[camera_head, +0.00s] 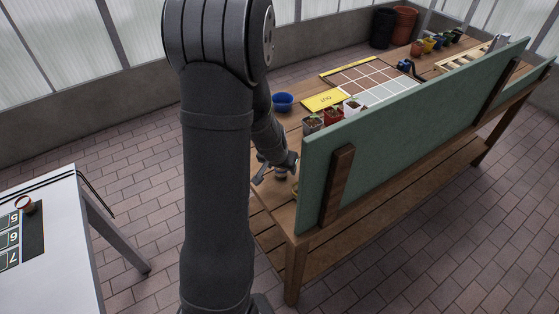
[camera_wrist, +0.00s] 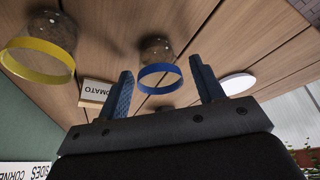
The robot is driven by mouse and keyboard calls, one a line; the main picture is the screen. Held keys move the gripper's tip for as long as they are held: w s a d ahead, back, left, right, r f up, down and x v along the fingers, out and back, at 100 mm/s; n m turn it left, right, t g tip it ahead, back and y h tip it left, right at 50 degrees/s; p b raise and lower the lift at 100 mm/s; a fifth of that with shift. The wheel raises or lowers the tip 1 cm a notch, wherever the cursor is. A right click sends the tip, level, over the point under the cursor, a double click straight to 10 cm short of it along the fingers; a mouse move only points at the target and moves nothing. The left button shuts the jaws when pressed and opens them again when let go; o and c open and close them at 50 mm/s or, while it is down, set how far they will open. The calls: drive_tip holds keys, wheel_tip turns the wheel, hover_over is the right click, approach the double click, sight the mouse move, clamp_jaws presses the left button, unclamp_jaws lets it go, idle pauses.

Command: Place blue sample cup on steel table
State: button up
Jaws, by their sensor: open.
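A blue-rimmed cup (camera_wrist: 158,76), the blue sample cup, stands on the wooden bench in the wrist view. Its blue band shows clearly and its contents look dark and speckled. My gripper (camera_wrist: 161,68) is open, with one finger on each side of the cup in the picture; contact cannot be told. In the head view my gripper (camera_head: 274,170) is low over the near end of the bench, and the cup there is mostly hidden. The pale metal table (camera_head: 70,240), apparently the steel table, stands at the lower left, apart from the bench.
A yellow-rimmed cup (camera_wrist: 38,60) stands left of the blue one, near a TOMATO label (camera_wrist: 96,92). The green board (camera_head: 400,125) rises along the bench's right side. An orange-rimmed cup (camera_head: 25,203) sits by numbered squares on the metal table; its right part looks clear.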

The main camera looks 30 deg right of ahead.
drive_tip(key=v, duration=1.6)
drive_tip(key=shift+s, duration=0.45)
drive_tip(key=shift+o, duration=0.6)
drive_tip(key=shift+s+a+r, duration=0.1)
drive_tip(key=shift+a+r, duration=0.05)
drive_tip(key=shift+r, duration=0.35)
hover_over(278, 176)
drive_tip(key=f, duration=1.1)
drive_tip(key=shift+w+d, duration=0.2)
drive_tip(key=shift+w, duration=0.05)
drive_tip(key=f, duration=0.2)
drive_tip(key=d+f, duration=0.1)
drive_tip(key=f, duration=0.1)
drive_tip(key=shift+w+d+f, duration=0.25)
drive_tip(key=shift+f, duration=0.35)
